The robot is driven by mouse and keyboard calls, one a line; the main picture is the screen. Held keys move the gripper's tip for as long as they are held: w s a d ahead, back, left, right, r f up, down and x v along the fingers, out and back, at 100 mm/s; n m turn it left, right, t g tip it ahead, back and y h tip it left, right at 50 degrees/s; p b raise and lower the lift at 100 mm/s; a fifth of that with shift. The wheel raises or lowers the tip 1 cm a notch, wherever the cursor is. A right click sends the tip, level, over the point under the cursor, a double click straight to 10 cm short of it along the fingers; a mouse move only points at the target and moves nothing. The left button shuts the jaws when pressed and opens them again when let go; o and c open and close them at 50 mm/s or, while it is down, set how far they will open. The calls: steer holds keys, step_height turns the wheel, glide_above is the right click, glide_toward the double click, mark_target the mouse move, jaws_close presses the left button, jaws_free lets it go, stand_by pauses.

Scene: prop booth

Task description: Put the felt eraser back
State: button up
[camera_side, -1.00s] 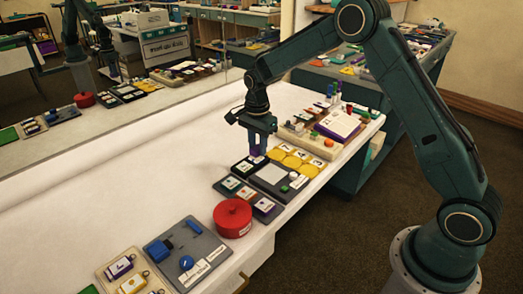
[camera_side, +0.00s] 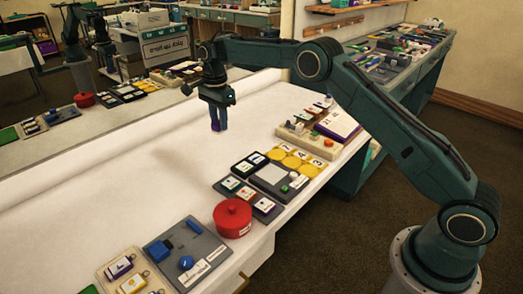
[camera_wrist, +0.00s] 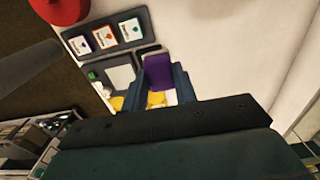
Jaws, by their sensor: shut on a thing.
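My gripper (camera_side: 217,126) is shut on a purple block, the felt eraser (camera_side: 216,127), and holds it above the bare white table left of the game trays. In the wrist view the felt eraser (camera_wrist: 157,72) shows between the fingers (camera_wrist: 161,88). The dark tray (camera_side: 252,176) with a pale panel (camera_side: 271,174) and a small green piece (camera_side: 284,189) lies below and to the right. It also shows in the wrist view (camera_wrist: 108,70). The eraser's lower end is free, and its grip is partly hidden by the fingers.
A red round tin (camera_side: 233,217) stands in front of the dark tray. Yellow discs (camera_side: 291,162) and a wooden tray (camera_side: 284,131) lie behind it. A grey tray with blue pieces (camera_side: 190,250) is at the front. The white tabletop (camera_side: 110,205) at left is clear. A mirror (camera_side: 110,110) runs along the back.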

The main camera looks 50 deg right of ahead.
steer(key=shift+w+a+r, duration=0.7)
steer(key=shift+a+r, duration=0.1)
steer(key=shift+r, duration=0.1)
steer(key=shift+w+a+r, duration=0.25)
steer(key=shift+a+r, duration=0.3)
step_height(320, 180, down, 20)
stand_by(0.5)
steer(key=shift+f, duration=0.1)
steer(key=o, duration=0.9)
steer(key=shift+o, duration=0.2)
